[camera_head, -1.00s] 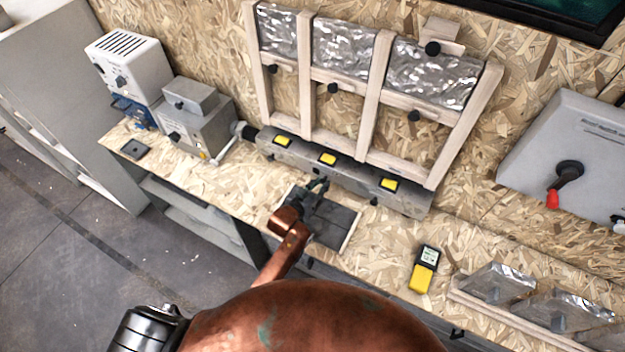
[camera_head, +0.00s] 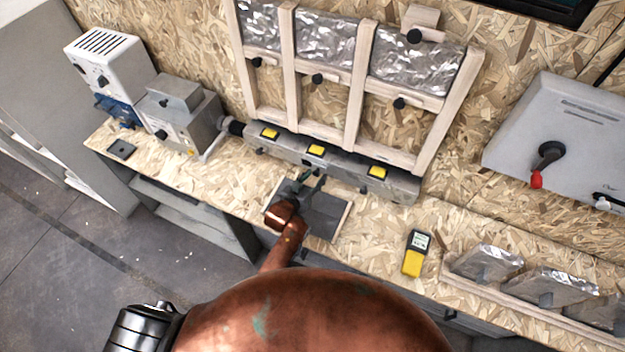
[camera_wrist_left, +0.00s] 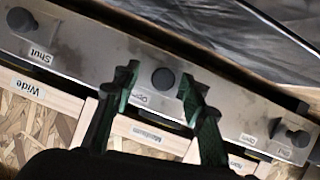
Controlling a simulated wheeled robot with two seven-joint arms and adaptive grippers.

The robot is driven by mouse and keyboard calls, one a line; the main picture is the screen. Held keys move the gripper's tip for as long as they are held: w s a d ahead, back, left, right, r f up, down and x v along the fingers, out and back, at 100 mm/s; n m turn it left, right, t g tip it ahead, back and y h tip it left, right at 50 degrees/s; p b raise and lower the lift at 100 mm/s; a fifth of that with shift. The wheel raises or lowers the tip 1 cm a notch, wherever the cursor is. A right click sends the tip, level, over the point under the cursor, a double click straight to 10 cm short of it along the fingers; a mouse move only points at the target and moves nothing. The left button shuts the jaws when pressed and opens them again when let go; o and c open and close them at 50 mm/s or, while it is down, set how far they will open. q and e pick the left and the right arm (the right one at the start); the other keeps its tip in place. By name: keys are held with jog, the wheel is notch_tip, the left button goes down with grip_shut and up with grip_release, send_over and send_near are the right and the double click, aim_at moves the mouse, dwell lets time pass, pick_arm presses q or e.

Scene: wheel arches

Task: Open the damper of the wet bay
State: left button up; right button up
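Labels read "Shut" at the left knob and apparently "Open" near the middle one; the right label is unclear. My left gripper (camera_head: 312,181) is at the duct's front. In the wrist view its green fingers (camera_wrist_left: 158,80) are apart, with the middle knob between them; contact is unclear. My right gripper is out of view.
The wooden frame (camera_head: 357,75) holds three foil panels above bays; "Wide" and "Medium" labels show in the wrist view. A dark mat (camera_head: 325,222) lies under my gripper. A yellow handheld meter (camera_head: 412,262), foil pieces (camera_head: 487,262) and grey machines (camera_head: 180,125) stand on the bench.

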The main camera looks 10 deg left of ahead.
pick_arm(q)
jog(key=v, duration=1.2)
